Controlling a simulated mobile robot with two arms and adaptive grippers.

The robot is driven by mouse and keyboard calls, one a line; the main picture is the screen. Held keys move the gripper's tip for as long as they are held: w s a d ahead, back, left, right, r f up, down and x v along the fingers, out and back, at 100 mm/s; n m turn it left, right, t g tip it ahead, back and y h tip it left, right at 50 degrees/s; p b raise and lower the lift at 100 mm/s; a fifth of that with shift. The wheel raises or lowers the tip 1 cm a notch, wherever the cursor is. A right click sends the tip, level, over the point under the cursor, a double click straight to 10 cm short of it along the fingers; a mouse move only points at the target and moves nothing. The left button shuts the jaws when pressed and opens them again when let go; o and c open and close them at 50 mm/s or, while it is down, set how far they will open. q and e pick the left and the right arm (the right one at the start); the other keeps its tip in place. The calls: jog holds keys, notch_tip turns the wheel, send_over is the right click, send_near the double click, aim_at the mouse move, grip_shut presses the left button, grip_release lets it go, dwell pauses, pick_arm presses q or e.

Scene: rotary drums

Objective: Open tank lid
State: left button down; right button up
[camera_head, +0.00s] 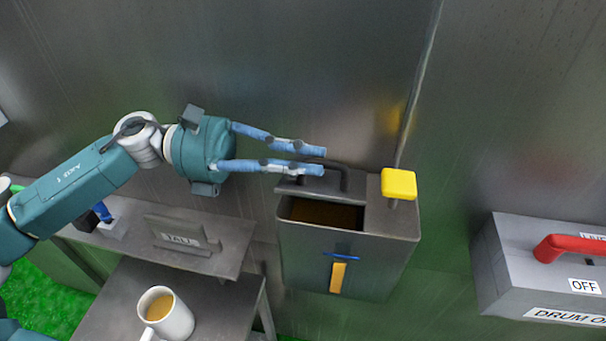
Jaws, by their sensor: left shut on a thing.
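The grey metal tank (335,265) is fixed against the wall at the middle. Its lid (310,188) is raised at the back, and the opening below it shows a brown inside. The lid has a dark handle (344,180). My left gripper (324,160) comes in from the left with its blue fingers at the lid's handle. It is shut on the handle, though the exact contact is partly hidden by the fingers. My right gripper is not in view.
A yellow block (398,184) tops the tank's right side, beside a thin pipe. A grey box with a red lever (570,246) and an "OFF" label is at right. A metal shelf (225,240) and a mug (168,318) with brown drink are at lower left.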

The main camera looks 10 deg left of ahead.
pick_arm(q)
jog(key=shift+w+r+n, duration=0.3)
jog(key=shift+r+n, duration=0.1)
jog(key=shift+n, duration=0.2)
jog(key=shift+w+r+b, duration=0.4)
jog(key=shift+w+b, duration=0.05)
jog(key=shift+b, duration=0.3)
jog(key=shift+w+r, duration=0.1)
jog(key=shift+r, duration=0.05)
jog(key=c, duration=1.8)
grip_release()
jog(key=shift+a, duration=0.2)
jog(key=a, duration=1.1)
jog(key=shift+a, duration=0.3)
